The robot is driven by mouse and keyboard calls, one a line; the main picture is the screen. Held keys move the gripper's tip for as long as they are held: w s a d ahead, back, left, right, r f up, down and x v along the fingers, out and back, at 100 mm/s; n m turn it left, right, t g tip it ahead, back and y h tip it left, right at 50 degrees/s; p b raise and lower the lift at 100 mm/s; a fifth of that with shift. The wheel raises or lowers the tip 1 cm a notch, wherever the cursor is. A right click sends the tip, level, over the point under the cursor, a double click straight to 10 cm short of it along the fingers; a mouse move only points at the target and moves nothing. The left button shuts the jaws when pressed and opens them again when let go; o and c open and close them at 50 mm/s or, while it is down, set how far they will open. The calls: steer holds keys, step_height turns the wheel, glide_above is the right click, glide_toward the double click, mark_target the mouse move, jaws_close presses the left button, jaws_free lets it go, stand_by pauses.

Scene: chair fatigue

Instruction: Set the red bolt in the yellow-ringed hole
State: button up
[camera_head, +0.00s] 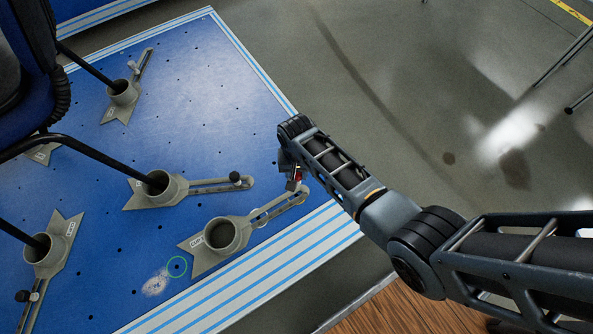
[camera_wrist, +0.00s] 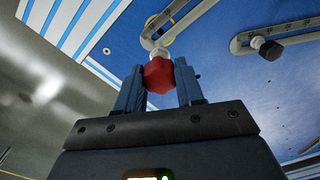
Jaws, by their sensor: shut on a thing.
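My gripper (camera_wrist: 159,88) is shut on the red bolt (camera_wrist: 158,74), with its red head between the two fingers and its pale grey end pointing away from the palm. In the wrist view, part of a yellow ring (camera_wrist: 172,42) shows behind the bolt's end, by the end of a slotted grey bracket (camera_wrist: 172,14). In the head view, the red bolt (camera_head: 297,175) shows small beside my gripper, above the slotted arm of the front grey clamp (camera_head: 263,212).
The blue platform (camera_head: 215,80) has several small holes and a striped edge. Other grey clamps (camera_head: 160,187) hold black chair legs at the left. A green ring (camera_head: 177,267) marks a spot on the platform. Another slotted bracket has a black knob (camera_wrist: 268,49).

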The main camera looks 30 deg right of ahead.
steer(key=shift+f+b, duration=2.25)
steer(key=shift+f, duration=0.65)
steer(key=shift+f+b, duration=1.85)
steer(key=shift+f, duration=0.7)
steer(key=o, duration=1.1)
steer(key=shift+r+p, duration=2.35)
steer(key=shift+r, duration=1.6)
